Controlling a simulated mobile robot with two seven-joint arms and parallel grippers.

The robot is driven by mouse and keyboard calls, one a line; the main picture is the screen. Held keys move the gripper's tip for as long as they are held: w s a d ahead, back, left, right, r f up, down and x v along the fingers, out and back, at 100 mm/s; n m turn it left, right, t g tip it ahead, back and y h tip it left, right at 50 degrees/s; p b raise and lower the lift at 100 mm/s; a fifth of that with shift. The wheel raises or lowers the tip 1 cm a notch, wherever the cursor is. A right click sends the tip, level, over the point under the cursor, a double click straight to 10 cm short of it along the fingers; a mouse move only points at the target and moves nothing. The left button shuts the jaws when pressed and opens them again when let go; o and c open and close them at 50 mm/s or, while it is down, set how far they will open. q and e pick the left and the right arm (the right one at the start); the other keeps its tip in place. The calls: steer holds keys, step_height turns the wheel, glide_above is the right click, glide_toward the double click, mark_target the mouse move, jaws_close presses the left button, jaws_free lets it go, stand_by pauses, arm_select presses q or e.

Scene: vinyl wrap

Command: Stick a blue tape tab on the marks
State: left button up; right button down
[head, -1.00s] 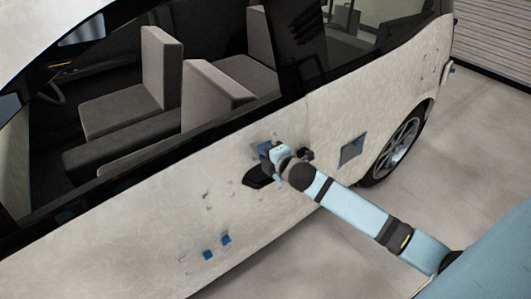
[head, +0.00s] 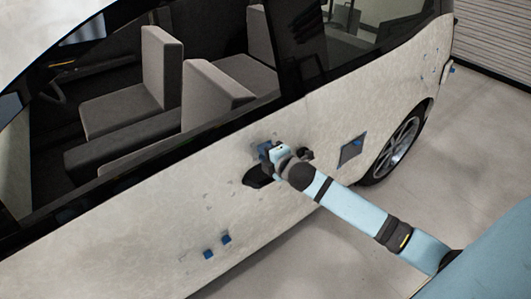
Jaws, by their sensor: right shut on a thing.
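The car's pale side (head: 130,235) carries small dark marks (head: 208,197) on the door, left of and below my right gripper. Two blue tape tabs (head: 208,254) (head: 226,239) are stuck low on the door. My right gripper (head: 266,150) is at the door panel, just above the black door handle (head: 258,177). It is shut on a blue tape tab (head: 264,146), which shows only in part at the fingers. The gripper hides the panel behind it, and I cannot tell whether the tab touches the door. My left gripper is not in view.
More small blue spots (head: 437,57) show near the car's rear. The rear wheel (head: 398,150) stands at right. Floor (head: 470,170) beside the car is clear.

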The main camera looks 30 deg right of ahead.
steer(key=c, duration=0.9)
jaws_free()
steer(key=v, duration=1.4)
steer(key=s+a+f+m+g+p, duration=0.1)
steer(key=s+a+f+m+p, duration=0.2)
steer(key=s+a+m, duration=0.2)
steer(key=s+a+f+m+g+y+p, duration=0.1)
steer(key=s+a+f+m+g+p, duration=0.1)
steer(key=s+a+f+m+p, duration=0.1)
steer(key=s+a+f+m+g+p, duration=0.1)
steer(key=s+a+f+m+p, duration=0.3)
steer(key=s+a+m, duration=0.3)
steer(key=shift+a+f+m+y, duration=0.35)
steer(key=shift+a+m+y, duration=0.05)
steer(key=shift+a+m, duration=0.1)
